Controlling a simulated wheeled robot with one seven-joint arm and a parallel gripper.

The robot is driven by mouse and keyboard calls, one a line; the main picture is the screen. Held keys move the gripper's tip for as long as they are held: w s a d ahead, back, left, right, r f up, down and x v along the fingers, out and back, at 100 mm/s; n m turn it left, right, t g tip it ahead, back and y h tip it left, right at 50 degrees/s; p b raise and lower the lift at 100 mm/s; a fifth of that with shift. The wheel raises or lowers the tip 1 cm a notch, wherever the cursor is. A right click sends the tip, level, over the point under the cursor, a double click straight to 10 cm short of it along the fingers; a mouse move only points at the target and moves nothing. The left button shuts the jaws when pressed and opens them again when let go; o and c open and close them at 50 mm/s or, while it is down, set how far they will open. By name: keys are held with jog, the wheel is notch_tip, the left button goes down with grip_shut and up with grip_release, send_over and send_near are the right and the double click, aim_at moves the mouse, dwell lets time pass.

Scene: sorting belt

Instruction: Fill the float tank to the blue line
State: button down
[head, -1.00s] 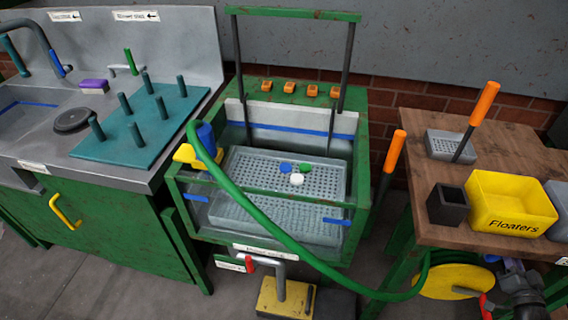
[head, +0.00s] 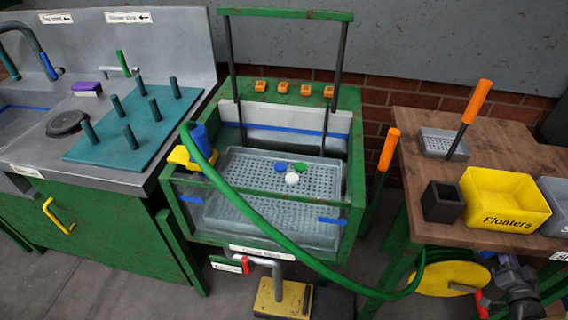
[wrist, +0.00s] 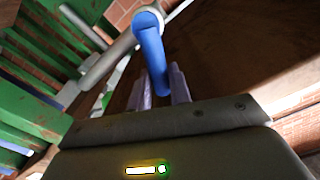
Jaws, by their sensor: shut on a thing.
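The float tank (head: 352,200) is a green-framed, clear-sided box in the middle of the head view. A blue line (head: 300,130) runs along its back wall, and short blue marks (head: 332,221) show on its front. I cannot tell the water level. A green hose (head: 262,232) ends at a blue nozzle (head: 200,138) in a yellow clamp (head: 180,156) on the tank's left rim. My gripper (wrist: 163,82) is shut on a blue lever (wrist: 152,55) on a grey pipe (wrist: 108,62). In the head view its fingertips are hidden at the lower right.
A perforated grey tray (head: 240,180) in the tank holds blue, green and white caps. A wooden table (head: 405,160) with a yellow Floaters bin (head: 500,190) stands right. A grey sink bench (head: 30,150) stands left. A yellow hose reel (head: 440,279) sits under the table.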

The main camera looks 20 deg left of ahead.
jog(key=a+n+b, duration=0.1)
jog(key=n, duration=0.1)
jog(key=shift+s+a+r+n, duration=0.1)
jog(key=shift+a+r+n, duration=0.05)
jog(key=shift+n, duration=0.25)
jog(key=shift+a+n+b, duration=0.35)
jog(key=shift+n+b, duration=0.35)
jog(key=shift+a+n+b, duration=0.3)
jog(key=shift+n+b, duration=0.4)
jog(key=c, duration=1)
grip_release()
jog(key=shift+r, duration=0.1)
jog(key=shift+s, duration=0.15)
